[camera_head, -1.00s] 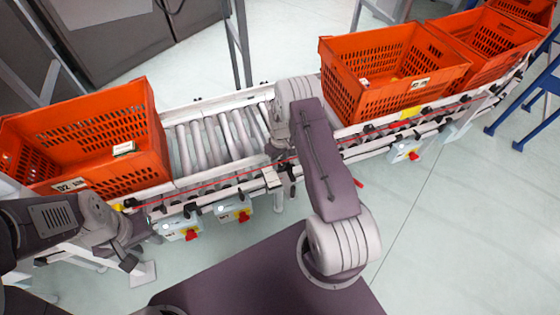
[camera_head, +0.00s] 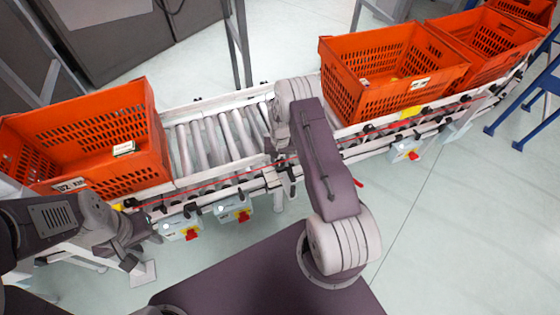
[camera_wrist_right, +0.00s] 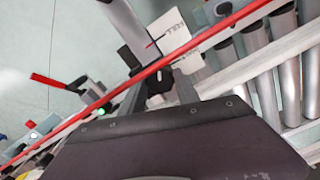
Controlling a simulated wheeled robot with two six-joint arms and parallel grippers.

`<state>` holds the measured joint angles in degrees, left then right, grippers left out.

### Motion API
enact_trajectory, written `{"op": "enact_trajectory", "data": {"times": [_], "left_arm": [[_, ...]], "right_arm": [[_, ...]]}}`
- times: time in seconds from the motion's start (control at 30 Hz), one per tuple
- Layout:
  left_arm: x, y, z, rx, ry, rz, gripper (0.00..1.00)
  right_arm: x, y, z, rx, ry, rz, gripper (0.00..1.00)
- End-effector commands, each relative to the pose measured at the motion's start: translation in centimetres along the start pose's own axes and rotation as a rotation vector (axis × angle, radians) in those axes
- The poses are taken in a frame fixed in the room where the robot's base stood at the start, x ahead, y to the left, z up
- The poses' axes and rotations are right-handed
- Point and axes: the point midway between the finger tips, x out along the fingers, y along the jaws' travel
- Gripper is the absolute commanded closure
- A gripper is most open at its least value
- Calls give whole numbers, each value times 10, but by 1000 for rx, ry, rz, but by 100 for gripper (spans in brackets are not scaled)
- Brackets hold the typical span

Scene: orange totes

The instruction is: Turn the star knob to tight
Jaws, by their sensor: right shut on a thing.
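In the right wrist view a dark knob (camera_wrist_right: 158,84) sits below the red line of the rail, beside a white card (camera_wrist_right: 188,62) with printed letters I cannot read surely. My right gripper (camera_wrist_right: 160,92) is shut on this knob, which I take for the star knob. Its points are mostly hidden by the fingers. In the head view my right gripper (camera_head: 282,168) is at the near conveyor rail, partly covered by my own arm. My left gripper (camera_head: 132,258) hangs by the near rail at the left, away from the knob; its jaws are unclear.
An orange tote (camera_head: 150,125) stands at the conveyor's left, and another orange tote (camera_head: 345,95) at the right. Bare rollers (camera_head: 205,140) lie between them. Grey boxes with red switches (camera_head: 190,234) hang under the near rail. A red lever (camera_wrist_right: 48,80) shows in the wrist view.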

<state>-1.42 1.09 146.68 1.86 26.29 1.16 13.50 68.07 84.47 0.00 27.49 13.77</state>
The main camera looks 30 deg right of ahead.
Motion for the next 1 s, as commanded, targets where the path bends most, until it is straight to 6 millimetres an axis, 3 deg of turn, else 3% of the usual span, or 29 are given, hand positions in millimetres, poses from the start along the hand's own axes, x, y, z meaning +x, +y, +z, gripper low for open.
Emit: {"op": "enact_trajectory", "data": {"times": [0.6,0.63,0.7,1.0], "left_arm": [[0,0,0,0,0,0,64],[0,0,0,0,0,0,64],[0,0,0,0,0,0,64],[0,0,0,0,0,0,64]], "right_arm": [[-1,0,-1,39,3,-1,100],[-1,0,-1,39,3,-1,57],[-1,0,-1,39,3,-1,41],[-2,0,-1,37,2,0,41]]}}
